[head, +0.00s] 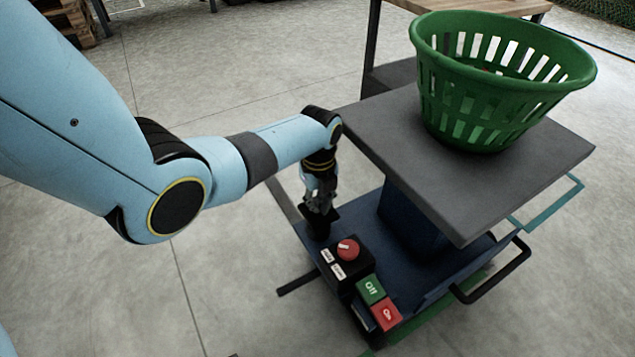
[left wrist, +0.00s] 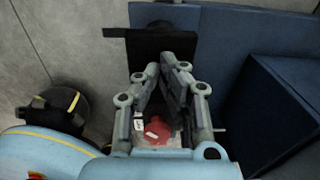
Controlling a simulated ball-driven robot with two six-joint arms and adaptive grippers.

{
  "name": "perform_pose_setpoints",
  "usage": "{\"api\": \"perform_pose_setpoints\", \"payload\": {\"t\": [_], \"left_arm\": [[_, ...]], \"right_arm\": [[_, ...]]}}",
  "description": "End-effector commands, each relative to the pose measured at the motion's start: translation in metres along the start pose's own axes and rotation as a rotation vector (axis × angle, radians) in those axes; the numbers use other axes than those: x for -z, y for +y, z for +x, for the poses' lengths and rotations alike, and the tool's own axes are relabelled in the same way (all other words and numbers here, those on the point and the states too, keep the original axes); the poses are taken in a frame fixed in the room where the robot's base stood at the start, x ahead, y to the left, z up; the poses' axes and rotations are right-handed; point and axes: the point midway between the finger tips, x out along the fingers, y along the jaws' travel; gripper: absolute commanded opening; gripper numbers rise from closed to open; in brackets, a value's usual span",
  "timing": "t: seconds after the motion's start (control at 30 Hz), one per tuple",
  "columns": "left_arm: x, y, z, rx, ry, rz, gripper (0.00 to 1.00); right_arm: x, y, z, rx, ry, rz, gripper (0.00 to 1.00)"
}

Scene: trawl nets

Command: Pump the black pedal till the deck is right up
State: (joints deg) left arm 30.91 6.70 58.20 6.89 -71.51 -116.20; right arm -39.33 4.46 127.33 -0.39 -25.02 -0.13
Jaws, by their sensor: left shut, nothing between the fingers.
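The black pedal (head: 319,226) sticks out at the near left end of the lift table's blue base, and it also shows beyond my fingers in the left wrist view (left wrist: 150,46). My left gripper (head: 319,208) points down right over the pedal. It is shut and empty. I cannot tell whether the fingertips touch the pedal. The grey deck (head: 385,152) stands level and raised above the blue base (head: 440,277) on a dark blue column (head: 405,218). My right gripper is not in view.
A green slotted basket (head: 490,100) stands on the deck. A black loop handle (head: 515,270) juts out right.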

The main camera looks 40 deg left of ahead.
Motion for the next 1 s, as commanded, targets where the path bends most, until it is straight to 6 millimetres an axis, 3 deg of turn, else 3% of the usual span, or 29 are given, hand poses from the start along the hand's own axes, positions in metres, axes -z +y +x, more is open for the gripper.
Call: {"api": "perform_pose_setpoints", "payload": {"t": [0.1, 0.27, 0.67, 1.0], "left_arm": [[-0.001, -0.002, -0.016, 0.005, -0.002, 0.000, 0.00], [0.000, -0.001, -0.022, 0.003, -0.001, 0.000, 0.00], [0.000, 0.000, -0.016, -0.001, 0.001, 0.000, 0.00], [0.001, 0.002, 0.009, -0.004, 0.002, 0.000, 0.00]], "right_arm": [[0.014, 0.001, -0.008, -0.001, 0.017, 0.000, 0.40], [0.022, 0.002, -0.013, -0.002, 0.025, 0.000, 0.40], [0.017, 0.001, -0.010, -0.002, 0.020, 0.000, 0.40], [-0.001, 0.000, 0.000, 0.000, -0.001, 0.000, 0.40]]}}
